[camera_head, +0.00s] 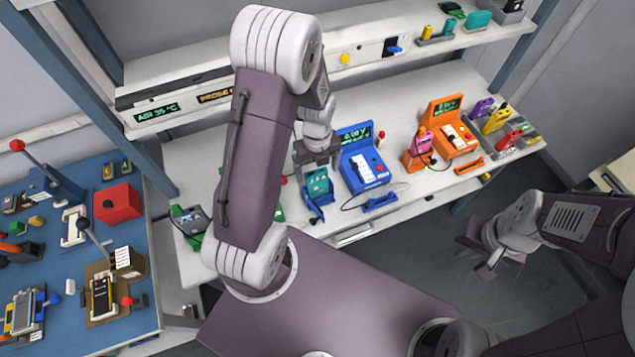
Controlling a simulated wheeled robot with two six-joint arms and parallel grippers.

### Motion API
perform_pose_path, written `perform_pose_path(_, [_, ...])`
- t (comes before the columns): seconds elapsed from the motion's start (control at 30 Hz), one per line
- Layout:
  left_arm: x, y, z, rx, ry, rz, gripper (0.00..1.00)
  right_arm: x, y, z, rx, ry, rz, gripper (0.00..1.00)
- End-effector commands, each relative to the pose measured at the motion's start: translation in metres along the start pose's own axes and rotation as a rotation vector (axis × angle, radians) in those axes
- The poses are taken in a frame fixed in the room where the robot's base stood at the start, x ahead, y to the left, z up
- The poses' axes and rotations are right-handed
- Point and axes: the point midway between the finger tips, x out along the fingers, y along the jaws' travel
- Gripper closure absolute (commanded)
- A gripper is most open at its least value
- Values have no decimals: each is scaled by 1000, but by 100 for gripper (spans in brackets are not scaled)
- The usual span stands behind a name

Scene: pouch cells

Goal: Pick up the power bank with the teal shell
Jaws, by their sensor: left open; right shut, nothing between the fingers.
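A device with a teal shell (317,183) stands in a blue cradle (316,205) on the white bench, left of a blue tester (363,165) with a lit display. My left gripper (319,163) is open just above and behind the teal device, fingers pointing down. From this view I cannot tell whether the fingers touch it. Another teal item (479,19) lies on the upper shelf at the right. My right gripper (486,268) is shut and empty, over the floor at the right, away from the bench.
An orange tester (449,129) with a pink device (422,141) stands to the right, beside a tray of coloured devices (497,122). A blue table (68,317) with tools is at the left. My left arm hides part of the bench.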

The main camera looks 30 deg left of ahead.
Motion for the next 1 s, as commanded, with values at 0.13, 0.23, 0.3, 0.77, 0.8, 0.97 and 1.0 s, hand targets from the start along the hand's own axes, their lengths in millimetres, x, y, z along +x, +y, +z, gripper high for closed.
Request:
perform_pose_path(0.13, [23, 0, -1, 0, 2, 2, 13, -2, 0, 0, 0, 0, 0, 100])
perform_pose_path(0.23, [28, 0, 0, 0, 0, 0, 13, -2, 0, 0, 0, 0, 0, 100])
perform_pose_path(0.3, [28, 0, 0, 0, -1, -1, 13, -2, 0, 0, 0, 0, 0, 100])
perform_pose_path(0.77, [28, 0, 0, 0, -1, -1, 80, -2, 0, 0, 0, 0, 0, 100])
perform_pose_path(0.8, [28, 0, 0, 0, -1, -1, 80, -2, 0, 0, 0, 0, 0, 100])
perform_pose_path(0.97, [14, -1, 1, 0, -5, -4, 80, -2, 0, 0, 0, 0, 0, 100])
perform_pose_path(1.0, [5, -2, 1, 0, -6, -5, 80, -2, 0, 0, 0, 0, 0, 100])
